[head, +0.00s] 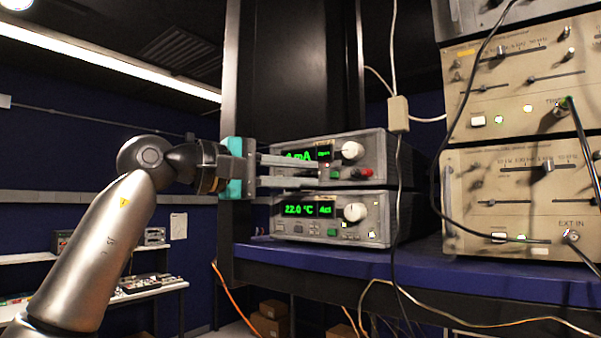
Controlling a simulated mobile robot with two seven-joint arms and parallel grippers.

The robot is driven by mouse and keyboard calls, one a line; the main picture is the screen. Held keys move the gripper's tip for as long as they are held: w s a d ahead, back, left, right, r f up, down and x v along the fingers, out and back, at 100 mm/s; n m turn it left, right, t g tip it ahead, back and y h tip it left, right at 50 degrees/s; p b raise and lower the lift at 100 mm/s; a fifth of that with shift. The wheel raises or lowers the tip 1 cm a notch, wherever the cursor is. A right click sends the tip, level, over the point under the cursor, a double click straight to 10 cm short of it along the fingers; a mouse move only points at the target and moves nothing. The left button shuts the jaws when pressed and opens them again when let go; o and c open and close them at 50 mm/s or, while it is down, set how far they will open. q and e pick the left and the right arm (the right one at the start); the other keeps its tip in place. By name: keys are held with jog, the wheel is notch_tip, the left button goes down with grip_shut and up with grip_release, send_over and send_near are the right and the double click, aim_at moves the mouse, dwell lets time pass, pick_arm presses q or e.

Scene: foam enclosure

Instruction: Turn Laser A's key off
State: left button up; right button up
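Two grey instruments stand stacked on the blue shelf. The upper one (376,146) has a green display reading mA and a white knob (352,150); the lower one (382,213) shows 22.0 °C and has a white knob (355,212). No "Laser A" label is legible. My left gripper (319,173) reaches in from the left with its two fingers apart, one above the other, in front of the upper instrument's lower panel. Its fingertips are at or close to the panel, left of the red and green connectors. I cannot make out a key; the fingers cover part of the panel. My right gripper is not in view.
The blue shelf (480,280) carries the stack. Cream instruments (520,195) with knobs and cables stand at the right. A dark post rises behind. Open room lies to the left.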

pick_arm(q)
grip_shut()
jog(key=shift+n, duration=0.3)
jog(key=n+b, duration=0.1)
jog(key=n+t+b, duration=0.1)
jog(key=n, duration=0.1)
jog(key=n+t+h+b, duration=0.1)
jog(key=b, duration=0.1)
jog(key=shift+f+n, duration=0.35)
jog(key=shift+n, duration=0.05)
jog(key=shift+s+d+f+n+t+y+b, duration=0.1)
jog(key=shift+n+t+y+b, duration=0.75)
jog(key=shift+n+b, duration=1.85)
jog(key=shift+w+d+r+n+t+y+b, duration=0.1)
jog(key=shift+n+t+y+b, duration=0.1)
jog(key=shift+n+t+b, duration=1.9)
jog(key=shift+s+d+f+n+t+y+b, duration=0.1)
jog(key=shift+n+t+y+b, duration=0.45)
jog(key=shift+n+b, duration=2.75)
jog(key=shift+n+p, duration=0.5)
jog(key=shift+n, duration=0.2)
jog(key=shift+o, duration=1.8)
grip_release()
jog(key=shift+s, duration=0.1)
